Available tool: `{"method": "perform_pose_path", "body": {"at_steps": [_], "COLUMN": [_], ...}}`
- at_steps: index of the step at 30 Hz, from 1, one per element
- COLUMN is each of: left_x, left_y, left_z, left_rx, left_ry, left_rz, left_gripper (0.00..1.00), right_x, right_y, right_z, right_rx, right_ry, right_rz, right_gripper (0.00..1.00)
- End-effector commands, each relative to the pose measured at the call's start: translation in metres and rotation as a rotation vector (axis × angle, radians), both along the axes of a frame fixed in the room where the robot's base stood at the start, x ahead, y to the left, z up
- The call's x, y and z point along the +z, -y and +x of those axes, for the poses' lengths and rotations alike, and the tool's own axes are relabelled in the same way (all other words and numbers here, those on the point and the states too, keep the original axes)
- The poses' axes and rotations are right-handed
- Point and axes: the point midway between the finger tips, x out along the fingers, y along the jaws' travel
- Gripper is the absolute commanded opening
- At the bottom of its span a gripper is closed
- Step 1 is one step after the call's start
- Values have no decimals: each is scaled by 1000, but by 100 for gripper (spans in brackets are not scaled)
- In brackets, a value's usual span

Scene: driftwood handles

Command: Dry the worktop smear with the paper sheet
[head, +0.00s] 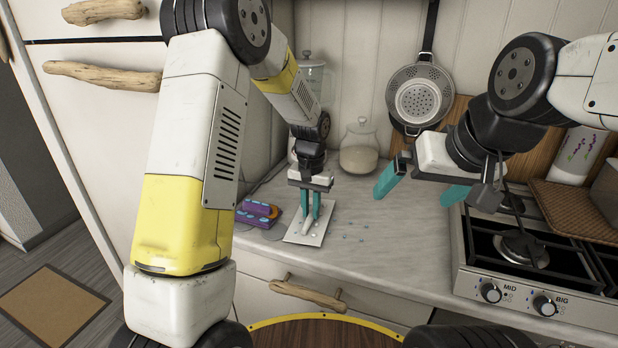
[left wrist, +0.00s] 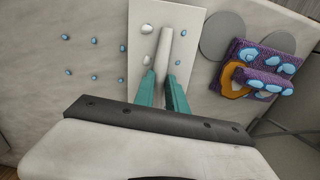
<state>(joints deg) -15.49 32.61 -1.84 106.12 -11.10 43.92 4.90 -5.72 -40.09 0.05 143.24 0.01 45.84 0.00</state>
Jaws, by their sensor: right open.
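The white paper sheet (head: 294,237) lies on the worktop; it also shows in the left wrist view (left wrist: 143,14). My left gripper (head: 309,222) points down over it, its teal fingers closed around a pale upright ridge (left wrist: 164,50) that seems part of the sheet. Whitish blobs (left wrist: 147,28) and a few blue drops show on the sheet. The smear shows as several scattered blue drops (head: 346,238) just right of the sheet; in the left wrist view they lie left of it (left wrist: 94,41). My right gripper (head: 421,186) is open and empty, above the worktop left of the stove.
A purple item with blue spots (head: 258,211) lies close left of the sheet. Glass jars (head: 360,150) stand at the back, and a colander (head: 419,98) hangs on the wall. The stove (head: 540,270) is at right. The worktop's (head: 400,240) middle is clear.

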Motion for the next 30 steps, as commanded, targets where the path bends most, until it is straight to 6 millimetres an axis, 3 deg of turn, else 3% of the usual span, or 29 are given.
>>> {"method": "perform_pose_path", "body": {"at_steps": [2, 18, 30], "left_x": [21, 67, 78], "left_y": [-6, -9, -10], "left_z": [-1, -7, -9], "left_rx": [2, 3, 3], "left_ry": [2, 1, -1], "left_rz": [7, 4, 4], "left_gripper": [0, 0, 0], "right_x": [0, 0, 0], "right_y": [0, 0, 0], "right_z": [0, 0, 0], "right_rx": [-1, -1, -1], "right_ry": [0, 0, 0], "right_rz": [1, 1, 1], "right_gripper": [100, 100, 100]}}
